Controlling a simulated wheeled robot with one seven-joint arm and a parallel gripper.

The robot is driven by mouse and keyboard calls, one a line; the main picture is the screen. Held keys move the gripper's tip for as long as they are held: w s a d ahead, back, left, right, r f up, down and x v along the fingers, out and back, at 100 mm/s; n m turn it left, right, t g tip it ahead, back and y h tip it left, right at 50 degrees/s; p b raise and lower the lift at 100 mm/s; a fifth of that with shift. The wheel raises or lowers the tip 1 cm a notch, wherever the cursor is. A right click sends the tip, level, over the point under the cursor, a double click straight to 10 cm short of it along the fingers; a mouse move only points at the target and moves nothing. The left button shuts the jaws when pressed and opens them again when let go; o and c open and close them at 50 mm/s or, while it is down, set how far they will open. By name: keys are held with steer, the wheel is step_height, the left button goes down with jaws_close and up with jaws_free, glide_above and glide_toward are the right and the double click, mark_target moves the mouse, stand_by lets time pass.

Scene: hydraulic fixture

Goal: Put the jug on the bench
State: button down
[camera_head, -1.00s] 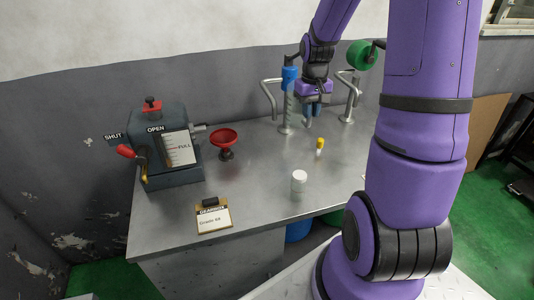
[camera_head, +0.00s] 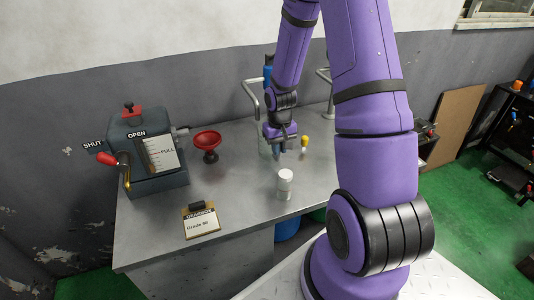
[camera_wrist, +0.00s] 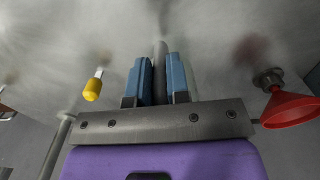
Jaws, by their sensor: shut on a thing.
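The jug (camera_head: 264,147) appears as a pale, see-through shape beside my gripper (camera_head: 277,154), partly hidden by it. In the wrist view my gripper (camera_wrist: 160,72) has its blue fingers closed about a narrow grey upright part, apparently the handle. A pale clear edge of the jug (camera_wrist: 190,74) shows just right of the fingers. The bench (camera_head: 240,180) has a grey metal top, and the jug is low over it or on it. I cannot tell whether its base touches.
A white-lidded clear jar (camera_head: 285,182) stands in front of my gripper, and a yellow-topped item (camera_head: 304,143) to its right. Bent pipes (camera_head: 252,98) rise behind.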

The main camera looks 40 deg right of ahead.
steer(key=a, duration=0.2)
steer(key=w+a+f, duration=0.1)
steer(key=a, duration=0.1)
steer(key=shift+a, duration=0.1)
steer(key=shift+f, duration=0.25)
steer(key=c, duration=1.1)
jaws_free()
